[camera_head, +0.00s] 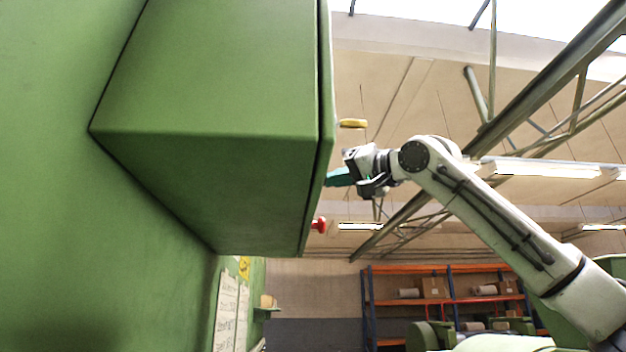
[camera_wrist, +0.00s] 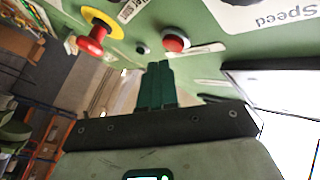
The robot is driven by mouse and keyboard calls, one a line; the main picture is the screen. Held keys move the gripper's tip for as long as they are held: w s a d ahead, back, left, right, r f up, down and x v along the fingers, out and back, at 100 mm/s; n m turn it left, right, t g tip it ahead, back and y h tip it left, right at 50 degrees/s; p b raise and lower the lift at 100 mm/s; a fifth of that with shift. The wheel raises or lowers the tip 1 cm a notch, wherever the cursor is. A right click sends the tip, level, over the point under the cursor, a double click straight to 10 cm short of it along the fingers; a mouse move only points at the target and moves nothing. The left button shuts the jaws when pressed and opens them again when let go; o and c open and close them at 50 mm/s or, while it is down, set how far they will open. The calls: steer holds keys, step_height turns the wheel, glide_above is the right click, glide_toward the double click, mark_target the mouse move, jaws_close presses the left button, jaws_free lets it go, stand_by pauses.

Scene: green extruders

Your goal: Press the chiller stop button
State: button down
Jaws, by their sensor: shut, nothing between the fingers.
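A green control box (camera_head: 210,80) hangs from a green wall on the left in the head view. My gripper (camera_head: 328,179) is beside its front face, teal fingertips pointing at it. In the wrist view my gripper (camera_wrist: 158,66) is shut and empty, its fingertips close to the panel. A round red button (camera_wrist: 175,42) is just right of and beyond the fingertips, and a small dark button (camera_wrist: 142,47) is just left of them. I cannot read a chiller label by either button. Whether the fingertips touch the panel is unclear.
A red mushroom button with a yellow collar (camera_wrist: 95,40) juts out at the left of the panel. It seems to be the red knob (camera_head: 319,224) below my gripper. A yellow knob (camera_head: 352,123) sticks out above. Shelves (camera_head: 445,295) stand far behind.

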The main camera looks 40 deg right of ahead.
steer(key=shift+s+d+p, duration=0.3)
steer(key=shift+s+d, duration=0.4)
steer(key=shift+d, duration=0.3)
steer(key=shift+s+d+p, duration=0.3)
steer(key=shift+s+d, duration=0.35)
steer(key=shift+d, duration=0.35)
